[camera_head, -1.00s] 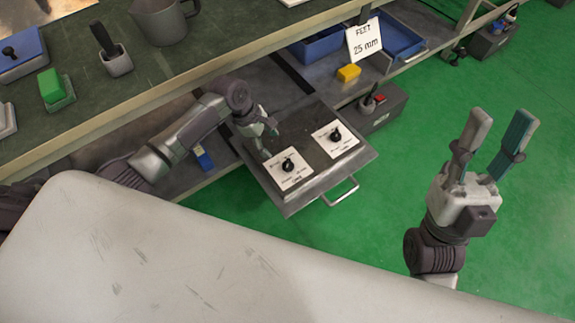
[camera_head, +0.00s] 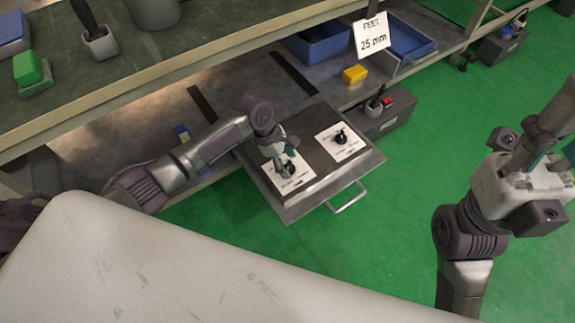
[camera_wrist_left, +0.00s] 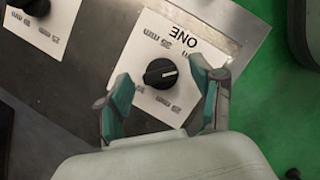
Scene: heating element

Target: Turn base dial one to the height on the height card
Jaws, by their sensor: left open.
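The height card (camera_head: 371,35) reads "FEET 25 mm" and hangs at the shelf edge in the head view. Base dial one is a black knob (camera_wrist_left: 160,73) on a white plate marked "ONE" (camera_wrist_left: 187,36) in the left wrist view. A pale pointer line on the knob points to the right there; the small scale labels are too blurred to read surely. My left gripper (camera_head: 286,166) is over this dial, its teal fingers open on either side of the knob, with no clear contact. My right gripper (camera_head: 558,135) is raised at the right edge, its fingers partly cut off.
A second dial (camera_head: 340,139) sits on the same metal plate (camera_head: 296,207), which has a front handle (camera_head: 347,198). Open green floor lies to the right.

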